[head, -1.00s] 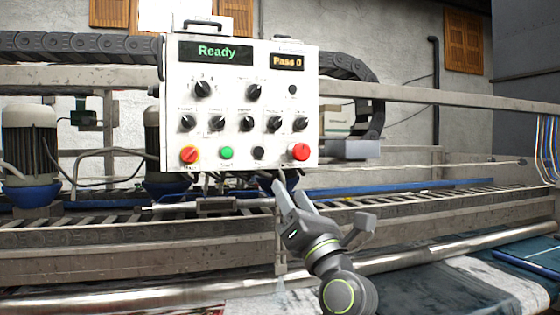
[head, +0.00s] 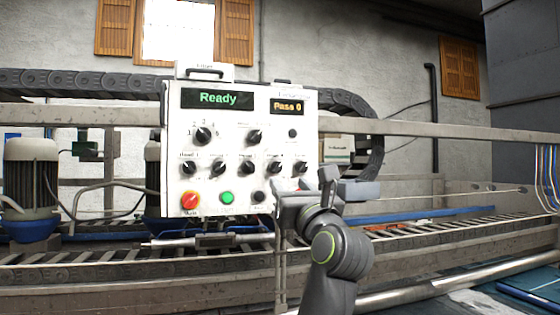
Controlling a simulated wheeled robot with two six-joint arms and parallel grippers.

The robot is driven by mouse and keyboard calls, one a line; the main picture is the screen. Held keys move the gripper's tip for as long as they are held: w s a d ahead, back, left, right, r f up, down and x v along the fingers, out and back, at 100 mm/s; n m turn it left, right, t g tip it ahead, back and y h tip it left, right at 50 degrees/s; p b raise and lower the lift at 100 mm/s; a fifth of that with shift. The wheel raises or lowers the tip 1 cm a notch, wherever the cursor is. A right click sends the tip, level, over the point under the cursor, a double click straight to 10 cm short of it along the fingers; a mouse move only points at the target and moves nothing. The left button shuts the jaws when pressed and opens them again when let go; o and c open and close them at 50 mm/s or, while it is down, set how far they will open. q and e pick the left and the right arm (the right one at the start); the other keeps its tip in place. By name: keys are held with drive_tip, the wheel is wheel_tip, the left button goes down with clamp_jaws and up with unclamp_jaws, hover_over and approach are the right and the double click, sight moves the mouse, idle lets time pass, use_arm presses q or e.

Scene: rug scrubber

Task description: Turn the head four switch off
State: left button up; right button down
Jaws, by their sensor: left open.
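The white control panel (head: 233,105) stands in front of me with its display reading "Ready". Its middle row holds several black knobs with small labels. The fourth knob from the left, labelled as head 4 (head: 274,167), is in plain sight with its pointer tilted; the tiny label is hard to read. My left gripper (head: 305,188) is open and empty at the panel's lower right corner, below and right of that knob. It hides the red button at the lower right. I cannot tell whether it touches the panel. My right gripper is not in view.
Right beside the head four knob is another black knob (head: 299,169). A conveyor frame (head: 420,235) runs behind and below the panel.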

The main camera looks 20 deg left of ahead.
sight(278, 170)
use_arm(q)
drive_tip(key=p+x, duration=0.2)
drive_tip(key=x, duration=0.5)
drive_tip(key=c, duration=1)
